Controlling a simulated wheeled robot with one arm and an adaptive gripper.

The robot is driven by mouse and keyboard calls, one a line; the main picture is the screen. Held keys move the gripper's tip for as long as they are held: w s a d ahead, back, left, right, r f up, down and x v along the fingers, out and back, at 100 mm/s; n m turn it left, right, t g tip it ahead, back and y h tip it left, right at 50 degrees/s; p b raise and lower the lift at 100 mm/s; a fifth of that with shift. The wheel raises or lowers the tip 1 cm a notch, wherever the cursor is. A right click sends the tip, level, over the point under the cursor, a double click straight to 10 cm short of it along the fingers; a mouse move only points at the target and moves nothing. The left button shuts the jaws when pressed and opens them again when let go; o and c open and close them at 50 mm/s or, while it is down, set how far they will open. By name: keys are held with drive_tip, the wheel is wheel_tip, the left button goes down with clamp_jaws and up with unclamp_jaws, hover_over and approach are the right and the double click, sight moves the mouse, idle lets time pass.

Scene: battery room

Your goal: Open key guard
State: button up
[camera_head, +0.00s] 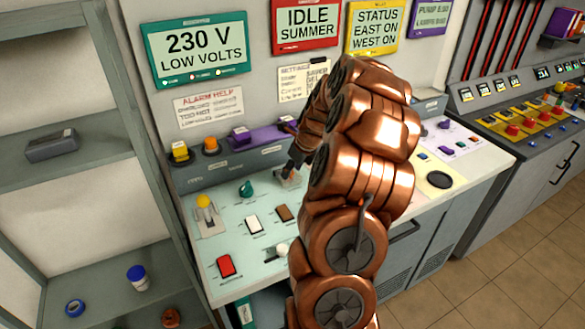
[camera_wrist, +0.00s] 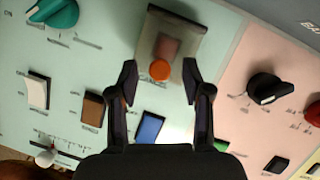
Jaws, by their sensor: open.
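The key guard appears to be the grey, partly see-through cover (camera_wrist: 178,30) on the pale green panel in the wrist view. A reddish-brown shape shows through it, and a round orange knob (camera_wrist: 160,70) sits at its near edge. The cover looks closed. My gripper (camera_wrist: 161,84) is open, with one finger on each side of the orange knob and a gap to each side. I cannot tell how high the fingertips are above the panel. In the head view my gripper (camera_head: 291,168) is over the back of the panel, and my arm hides much of what lies right of it.
Close by on the panel are a teal knob (camera_wrist: 52,14), a white rocker (camera_wrist: 38,91), a brown rocker (camera_wrist: 92,107) and a blue rocker (camera_wrist: 150,127). A black knob (camera_wrist: 267,88) is on the pink panel at right. A grey shelf (camera_head: 70,160) stands at left.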

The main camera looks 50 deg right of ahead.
drive_tip(key=shift+c, duration=0.3)
clamp_jaws()
